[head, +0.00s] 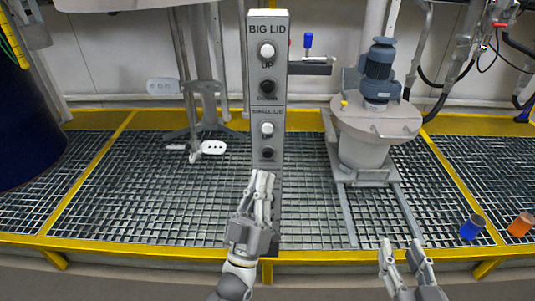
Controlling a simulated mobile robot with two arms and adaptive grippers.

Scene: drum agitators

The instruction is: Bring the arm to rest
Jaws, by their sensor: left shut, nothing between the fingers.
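My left gripper (261,188) is in front of the lower part of a grey control post (268,130), with its fingers pointing up and closed together. Its fingertips are just below the lowest black button (268,153); I cannot tell whether they touch the post. The post is labelled BIG LID above and SMALL LID below, each with a white and a black button. My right gripper (402,246) is at the lower right, in front of the platform's yellow edge, with its fingers spread apart and nothing between them.
A grey vessel with a blue motor (378,75) stands on rails at right. A blue cup (472,226) and an orange cup (520,224) stand on the grating at far right. A dark blue drum (28,125) is at left. A grey agitator stand (205,110) is behind.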

